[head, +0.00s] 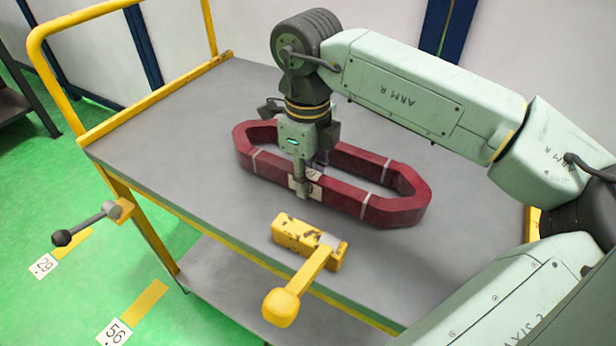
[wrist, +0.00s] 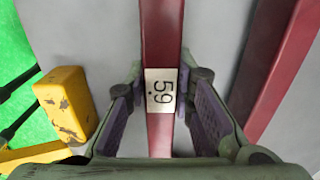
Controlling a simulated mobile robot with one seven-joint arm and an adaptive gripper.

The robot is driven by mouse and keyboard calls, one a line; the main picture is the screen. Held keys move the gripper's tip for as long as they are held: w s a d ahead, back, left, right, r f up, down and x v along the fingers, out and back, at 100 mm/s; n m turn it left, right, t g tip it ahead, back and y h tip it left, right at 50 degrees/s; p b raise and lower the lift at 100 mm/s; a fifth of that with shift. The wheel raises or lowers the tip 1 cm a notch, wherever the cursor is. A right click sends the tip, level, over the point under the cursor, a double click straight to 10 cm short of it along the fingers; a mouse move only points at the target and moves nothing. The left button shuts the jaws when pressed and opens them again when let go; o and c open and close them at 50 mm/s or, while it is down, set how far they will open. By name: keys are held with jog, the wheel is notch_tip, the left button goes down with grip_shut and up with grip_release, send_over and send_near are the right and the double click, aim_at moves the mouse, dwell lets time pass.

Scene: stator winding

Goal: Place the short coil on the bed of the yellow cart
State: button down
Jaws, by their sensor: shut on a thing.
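The dark red coil (head: 398,207), a long loop with angled ends and pale bands, is over the grey bed of the yellow cart (head: 200,130). It appears to lie flat on the bed, though a small gap beneath would be hard to see. My gripper (head: 303,190) reaches down from above and is shut on the coil's near long side, at a white label. The coil's far side (wrist: 275,70) runs to the right there.
A yellow block with a handle (head: 300,241) stands on the bed's near edge, close to the coil; it also shows in the wrist view (wrist: 66,100). A yellow rail (head: 100,12) rises at the cart's left end. The bed's left part is clear.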

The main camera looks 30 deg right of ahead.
jog(key=shift+f, duration=0.2)
jog(key=shift+f, duration=0.1)
jog(key=c, duration=1.4)
grip_release()
notch_tip(320, 180, up, 12)
